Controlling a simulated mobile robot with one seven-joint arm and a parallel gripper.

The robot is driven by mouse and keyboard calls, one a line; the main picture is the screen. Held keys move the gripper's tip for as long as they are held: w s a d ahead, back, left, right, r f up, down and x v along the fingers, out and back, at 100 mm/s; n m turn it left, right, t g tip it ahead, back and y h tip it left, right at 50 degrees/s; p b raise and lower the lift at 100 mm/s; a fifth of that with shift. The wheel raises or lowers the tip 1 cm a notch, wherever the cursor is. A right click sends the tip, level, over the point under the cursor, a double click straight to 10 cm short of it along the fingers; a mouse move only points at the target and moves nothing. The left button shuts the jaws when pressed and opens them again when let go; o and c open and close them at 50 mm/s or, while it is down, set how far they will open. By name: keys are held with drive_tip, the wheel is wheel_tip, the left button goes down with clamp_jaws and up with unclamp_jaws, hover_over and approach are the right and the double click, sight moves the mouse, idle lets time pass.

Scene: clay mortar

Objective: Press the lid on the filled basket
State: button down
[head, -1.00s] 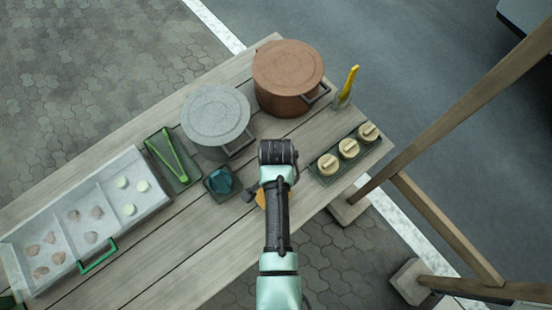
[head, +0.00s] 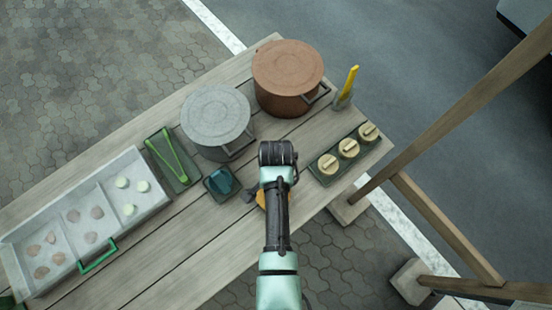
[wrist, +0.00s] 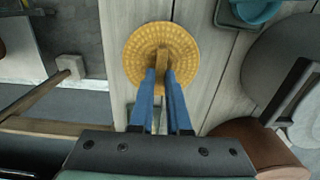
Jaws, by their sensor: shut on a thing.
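A round orange-yellow woven lid (wrist: 138,57) with a bar handle shows from above in the wrist view. My gripper (wrist: 163,74) has its two blue fingers shut on the handle of this lid. In the head view only a small orange edge (head: 260,200) shows beside my arm, and my arm hides the rest and the fingertips. No basket can be made out separately; anything under the lid is hidden, so I cannot tell whether the lid touches a basket.
A grey lidded pot (head: 215,115) and a brown lidded pot (head: 287,70) stand behind my gripper. A small dark dish with a teal thing (head: 221,180) lies to its left. A tray with three round pale containers (head: 349,148) is at right. A sectioned tray (head: 105,215) fills the left.

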drive_tip(key=c, duration=0.8)
unclamp_jaws()
drive_tip(key=o, duration=0.5)
drive_tip(key=shift+r, duration=0.1)
drive_tip(key=shift+r+p, duration=3)
drive_tip(key=shift+p, duration=0.05)
